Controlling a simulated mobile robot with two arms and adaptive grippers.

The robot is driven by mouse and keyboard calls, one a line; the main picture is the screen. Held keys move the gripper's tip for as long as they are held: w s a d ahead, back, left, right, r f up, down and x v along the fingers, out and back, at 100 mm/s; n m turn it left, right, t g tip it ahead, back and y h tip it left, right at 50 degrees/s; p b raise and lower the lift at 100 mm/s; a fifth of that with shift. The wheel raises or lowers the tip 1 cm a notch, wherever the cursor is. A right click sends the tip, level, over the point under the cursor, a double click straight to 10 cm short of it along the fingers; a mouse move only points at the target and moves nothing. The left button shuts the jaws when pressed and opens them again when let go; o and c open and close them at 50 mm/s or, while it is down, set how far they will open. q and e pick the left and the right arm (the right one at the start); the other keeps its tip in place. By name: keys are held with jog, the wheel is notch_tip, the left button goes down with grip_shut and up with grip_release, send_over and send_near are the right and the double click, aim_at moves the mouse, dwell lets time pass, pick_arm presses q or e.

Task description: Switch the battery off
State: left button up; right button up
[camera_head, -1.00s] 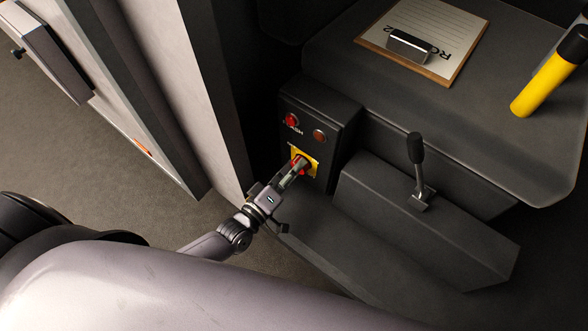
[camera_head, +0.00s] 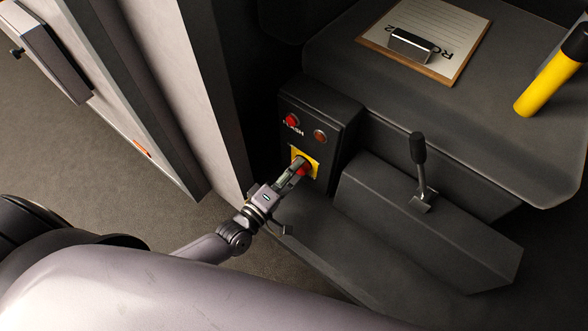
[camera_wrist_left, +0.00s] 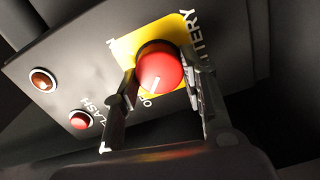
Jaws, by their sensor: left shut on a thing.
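The battery switch is a round red knob (camera_head: 302,171) on a yellow plate (camera_head: 312,162), low on the front of a dark control box (camera_head: 340,105). In the left wrist view the knob (camera_wrist_left: 164,74) has a white pointer line, directed down-left toward a label starting with "O"; the rest of that label is hidden. "BATTERY" is partly readable at the plate's right edge (camera_wrist_left: 187,25). My left gripper (camera_head: 297,168) is shut on the knob, one finger on each side, as the left wrist view also shows (camera_wrist_left: 160,68). My right gripper is out of view.
A red button (camera_head: 292,120) and an orange-red lamp (camera_head: 320,136) sit above the knob, near a "FLASH" label. A lever (camera_head: 420,165) stands on the console to the right. A clipboard (camera_head: 455,40) and a yellow-black cylinder (camera_head: 545,85) lie on the upper surface.

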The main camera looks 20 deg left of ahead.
pick_arm(q)
jog(key=o, duration=1.2)
jog(key=shift+c, duration=0.2)
jog(key=v, duration=1.2)
